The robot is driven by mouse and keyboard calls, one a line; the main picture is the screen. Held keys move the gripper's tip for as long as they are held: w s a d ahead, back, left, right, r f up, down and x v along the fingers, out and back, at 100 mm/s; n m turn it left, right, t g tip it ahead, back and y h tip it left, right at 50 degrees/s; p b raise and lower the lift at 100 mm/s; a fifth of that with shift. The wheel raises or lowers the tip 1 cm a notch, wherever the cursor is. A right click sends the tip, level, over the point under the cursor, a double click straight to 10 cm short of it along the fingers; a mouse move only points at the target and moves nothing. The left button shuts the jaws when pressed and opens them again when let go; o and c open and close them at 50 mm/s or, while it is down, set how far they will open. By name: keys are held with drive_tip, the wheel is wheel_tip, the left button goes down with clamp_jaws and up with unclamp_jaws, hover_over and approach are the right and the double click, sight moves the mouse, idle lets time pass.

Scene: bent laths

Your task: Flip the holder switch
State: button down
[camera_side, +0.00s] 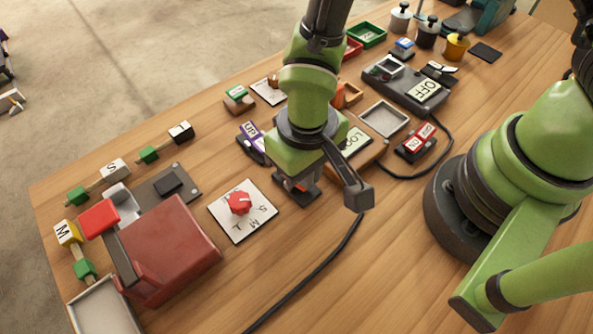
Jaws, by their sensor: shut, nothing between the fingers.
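Several small switches lie on the table, and none is readable as the holder's. A red switch with white labels on a black base (416,143) sits right of my gripper. A purple switch with a white label (253,142) stands left of my wrist. A wooden holder (371,155) with a partly hidden label reading "LOC" lies just behind my gripper, partly covered by the arm. My gripper (297,190) is shut and empty, pointing down near the table's middle. Its fingertips are small and dark here, and whether they touch anything beneath is unclear.
A dial card with a red knob (239,204) lies left of my gripper. A red box (168,250) stands front left. A grey device labelled "OFF" (424,90) and a grey tray (384,119) stand behind right. A black cable (318,268) crosses the clear front table.

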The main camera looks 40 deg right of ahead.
drive_tip(key=shift+f, duration=0.55)
drive_tip(key=shift+r, duration=3.55)
